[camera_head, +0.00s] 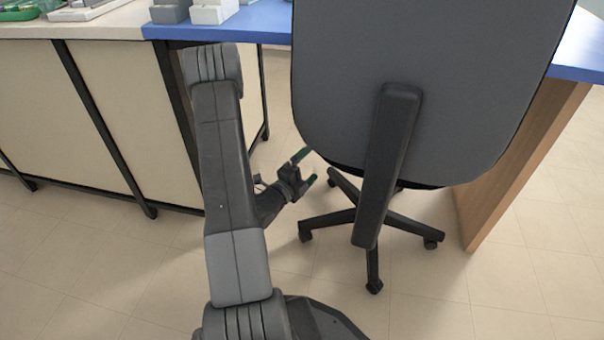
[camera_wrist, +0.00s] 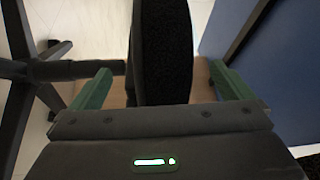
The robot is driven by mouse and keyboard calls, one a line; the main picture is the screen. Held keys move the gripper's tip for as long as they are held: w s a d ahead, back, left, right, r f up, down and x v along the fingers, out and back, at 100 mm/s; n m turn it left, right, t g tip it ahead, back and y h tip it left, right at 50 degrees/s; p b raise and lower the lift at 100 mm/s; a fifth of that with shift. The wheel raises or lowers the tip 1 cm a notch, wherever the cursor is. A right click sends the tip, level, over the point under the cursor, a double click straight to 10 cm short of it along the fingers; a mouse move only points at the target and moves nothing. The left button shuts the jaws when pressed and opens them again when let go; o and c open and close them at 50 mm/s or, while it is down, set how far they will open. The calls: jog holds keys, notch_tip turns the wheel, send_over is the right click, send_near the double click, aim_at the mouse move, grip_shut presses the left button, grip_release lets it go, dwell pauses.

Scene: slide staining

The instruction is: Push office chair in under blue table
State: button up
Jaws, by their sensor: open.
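The office chair (camera_head: 415,70) has a grey backrest and a black support bar, and it stands in front of the blue table (camera_head: 217,26) with its back towards me. Its star base with castors (camera_head: 330,219) rests on the floor. My gripper (camera_head: 308,167) is open, low at the left side of the chair, below the backrest's lower left corner. In the wrist view, a dark part of the chair (camera_wrist: 162,50), likely the seat edge, shows between or just beyond the open green fingers (camera_wrist: 155,85). I cannot tell whether they touch it. Most of the seat is hidden in the head view.
A cream-panelled bench (camera_head: 110,110) with dark legs stands at the left, joined to the blue table. A wooden side panel (camera_head: 515,160) closes the table's right side. Grey boxes (camera_head: 210,10) stand on the tabletop. The tiled floor in front is clear.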

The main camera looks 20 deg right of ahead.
jog(key=b+x, duration=0.1)
jog(key=x, duration=0.9)
jog(key=shift+w+d+b, duration=0.15)
jog(key=shift+b, duration=0.25)
jog(key=shift+c, duration=0.2)
jog(key=c, duration=1.8)
jog(key=shift+o, duration=0.2)
